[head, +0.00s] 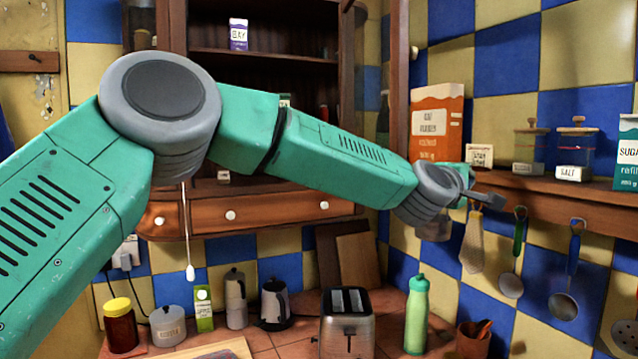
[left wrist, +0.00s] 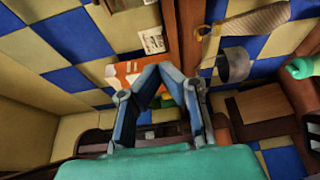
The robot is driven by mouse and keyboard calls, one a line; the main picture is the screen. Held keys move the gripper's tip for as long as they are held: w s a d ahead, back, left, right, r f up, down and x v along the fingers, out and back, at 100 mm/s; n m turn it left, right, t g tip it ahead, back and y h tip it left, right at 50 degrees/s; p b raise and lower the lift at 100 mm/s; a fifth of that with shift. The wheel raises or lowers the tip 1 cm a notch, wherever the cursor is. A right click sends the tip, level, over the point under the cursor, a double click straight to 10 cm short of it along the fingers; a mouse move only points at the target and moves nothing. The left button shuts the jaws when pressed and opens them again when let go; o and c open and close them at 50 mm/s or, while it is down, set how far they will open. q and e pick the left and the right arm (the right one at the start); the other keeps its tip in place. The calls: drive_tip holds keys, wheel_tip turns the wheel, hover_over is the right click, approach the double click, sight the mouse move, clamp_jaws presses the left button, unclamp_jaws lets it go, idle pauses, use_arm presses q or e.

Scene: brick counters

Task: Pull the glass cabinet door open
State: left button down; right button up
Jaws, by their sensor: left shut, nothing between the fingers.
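The wooden wall cabinet (head: 347,70) stands at the back in the head view, its upper shelves showing with no pane visible across the middle. A tall wooden upright (head: 399,70) to its right looks like the edge of the glass door, swung outward; the glass itself is hard to make out. My left arm crosses in front of the cabinet and hides its lower middle. My left gripper (head: 484,200) is shut and empty, right of and below that upright, by the wall shelf. In the left wrist view its fingers (left wrist: 180,78) show before the orange box. My right gripper is out of view.
The wall shelf (head: 560,199) carries an orange box (head: 437,115), jars and a sugar carton (head: 629,150). A toaster (head: 347,325) and green bottle (head: 417,315) stand on the counter.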

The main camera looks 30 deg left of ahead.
use_arm(q)
drive_tip(key=a+v, duration=0.1)
drive_tip(key=v, duration=1.1)
drive_tip(key=s+a+f+n+y+b, duration=0.1)
drive_tip(key=s+a+f+b, duration=0.15)
drive_tip(key=s+a, duration=0.4)
drive_tip(key=s+a+f+y+b, duration=0.1)
drive_tip(key=s+a+b, duration=0.25)
drive_tip(key=a, duration=0.55)
drive_tip(key=w+d+p, duration=0.4)
drive_tip(key=w, duration=0.8)
drive_tip(key=shift+w+d+n, duration=0.2)
drive_tip(key=shift+d+n, duration=0.1)
drive_tip(key=shift+d, duration=0.05)
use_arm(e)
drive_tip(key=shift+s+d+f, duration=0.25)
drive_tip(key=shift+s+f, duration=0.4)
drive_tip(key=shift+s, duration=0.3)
